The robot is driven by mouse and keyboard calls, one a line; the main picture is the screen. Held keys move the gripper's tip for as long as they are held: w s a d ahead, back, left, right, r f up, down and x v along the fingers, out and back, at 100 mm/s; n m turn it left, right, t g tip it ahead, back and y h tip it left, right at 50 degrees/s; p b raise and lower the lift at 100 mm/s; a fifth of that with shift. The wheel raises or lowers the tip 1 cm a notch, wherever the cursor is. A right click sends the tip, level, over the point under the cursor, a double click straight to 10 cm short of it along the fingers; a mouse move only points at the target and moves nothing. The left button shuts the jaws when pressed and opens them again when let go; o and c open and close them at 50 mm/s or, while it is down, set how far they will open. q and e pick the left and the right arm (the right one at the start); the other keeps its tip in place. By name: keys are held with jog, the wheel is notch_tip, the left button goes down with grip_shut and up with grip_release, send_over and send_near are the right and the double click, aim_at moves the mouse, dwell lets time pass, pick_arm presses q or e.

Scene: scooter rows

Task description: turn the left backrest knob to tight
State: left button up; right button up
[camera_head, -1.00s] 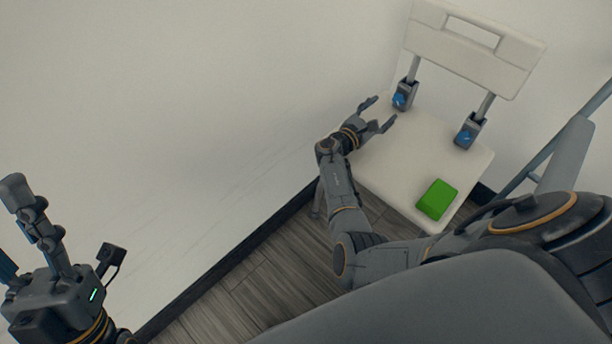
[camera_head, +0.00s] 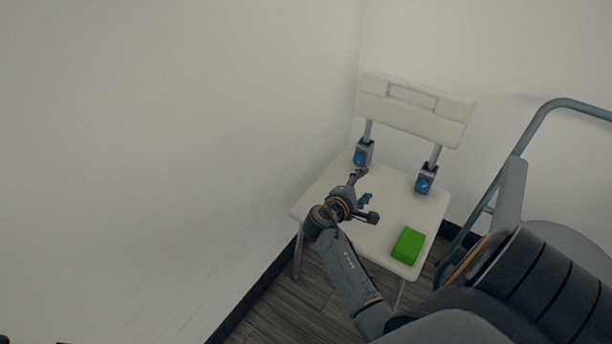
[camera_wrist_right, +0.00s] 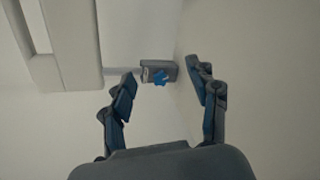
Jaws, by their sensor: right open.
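The left backrest knob (camera_head: 359,158) is blue and sits on a grey bracket (camera_head: 366,147) at the foot of the left backrest post. In the right wrist view the blue knob (camera_wrist_right: 160,78) shows beyond my fingers, between their tips and apart from them. My right gripper (camera_head: 366,196) is open and empty over the seat, a little in front of the left knob; it also shows in the right wrist view (camera_wrist_right: 160,85). A second blue knob (camera_head: 423,185) is on the right bracket. The white chair (camera_head: 320,192) stands upright.
A green block (camera_head: 408,246) lies on the front right of the seat. A blue-grey tubular frame (camera_head: 530,140) stands right of the chair. A white wall (camera_head: 180,150) rises close on the left.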

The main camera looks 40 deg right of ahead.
jog(key=a+f+m+y, duration=0.1)
jog(key=a, duration=0.2)
jog(key=s+a+f+m+t+y, duration=0.1)
jog(key=a+y, duration=0.1)
jog(key=a, duration=0.1)
jog(key=s+a+f+t+y, duration=0.1)
jog(key=a, duration=0.2)
jog(key=shift+s+a+m+y, duration=0.15)
jog(key=shift+a+m+y, duration=0.15)
jog(key=shift+m, duration=0.1)
jog(key=a+m+t+y+b, duration=0.1)
jog(key=a+t+y, duration=0.2)
jog(key=a, duration=0.9)
jog(key=shift+a+y+b, duration=0.3)
jog(key=shift+a+y, duration=0.05)
jog(key=shift+y, duration=0.85)
jog(key=shift+r, duration=0.1)
